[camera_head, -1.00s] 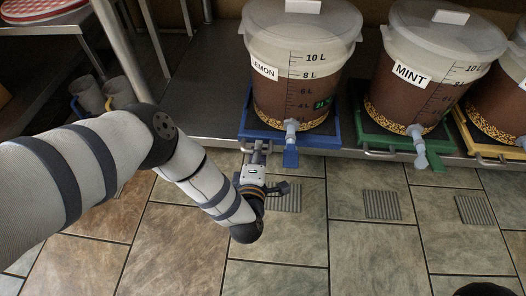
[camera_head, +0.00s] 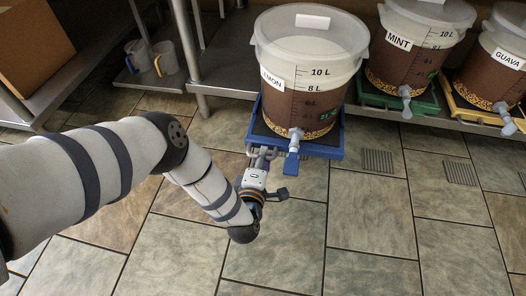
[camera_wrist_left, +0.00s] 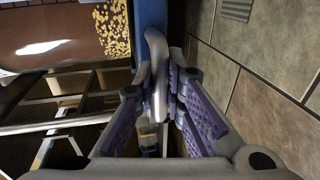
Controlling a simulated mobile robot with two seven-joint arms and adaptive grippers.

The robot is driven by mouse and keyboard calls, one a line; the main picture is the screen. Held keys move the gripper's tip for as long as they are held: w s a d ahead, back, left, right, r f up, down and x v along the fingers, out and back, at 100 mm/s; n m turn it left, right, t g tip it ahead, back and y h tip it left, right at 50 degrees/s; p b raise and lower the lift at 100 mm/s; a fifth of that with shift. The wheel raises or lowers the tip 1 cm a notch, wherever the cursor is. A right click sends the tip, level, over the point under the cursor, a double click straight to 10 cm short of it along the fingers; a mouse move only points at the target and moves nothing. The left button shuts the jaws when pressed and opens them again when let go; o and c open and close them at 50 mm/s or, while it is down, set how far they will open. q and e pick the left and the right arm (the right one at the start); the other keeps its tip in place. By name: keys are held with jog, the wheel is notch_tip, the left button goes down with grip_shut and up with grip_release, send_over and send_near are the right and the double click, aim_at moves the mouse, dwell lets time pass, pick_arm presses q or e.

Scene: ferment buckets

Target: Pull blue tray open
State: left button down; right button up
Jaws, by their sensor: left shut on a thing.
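The blue tray (camera_head: 328,150) stands out from the shelf over the tiled floor in the head view. It carries the lemon bucket (camera_head: 302,118), a clear-walled tub of brown liquid with a white lid and a grey tap with a blue handle. My left gripper (camera_head: 261,156) is at the tray's front left. In the left wrist view the gripper (camera_wrist_left: 163,100) is shut around the metal handle (camera_wrist_left: 157,70) on the blue tray front (camera_wrist_left: 151,15). My right gripper is not in view.
The mint bucket (camera_head: 408,60) on a green tray (camera_head: 370,95) and the guava bucket (camera_head: 494,65) on a yellow tray (camera_head: 468,103) stay on the shelf. Mugs (camera_head: 165,58) and a cardboard box (camera_head: 30,40) are at the left. The floor in front is clear.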

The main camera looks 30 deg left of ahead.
pick_arm(q)
jog(key=shift+f+p+v, duration=0.25)
jog(key=shift+p+v, duration=0.05)
jog(key=shift+v, duration=0.95)
jog(key=shift+f+p+v, duration=0.25)
jog(key=shift+p+v, duration=0.05)
jog(key=shift+v, duration=0.95)
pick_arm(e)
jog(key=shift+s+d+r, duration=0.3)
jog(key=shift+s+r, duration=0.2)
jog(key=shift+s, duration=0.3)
pick_arm(q)
jog(key=shift+s, duration=0.1)
jog(key=c, duration=1.7)
grip_release()
jog(key=shift+o, duration=0.2)
jog(key=v, duration=1.2)
jog(key=shift+d, duration=0.1)
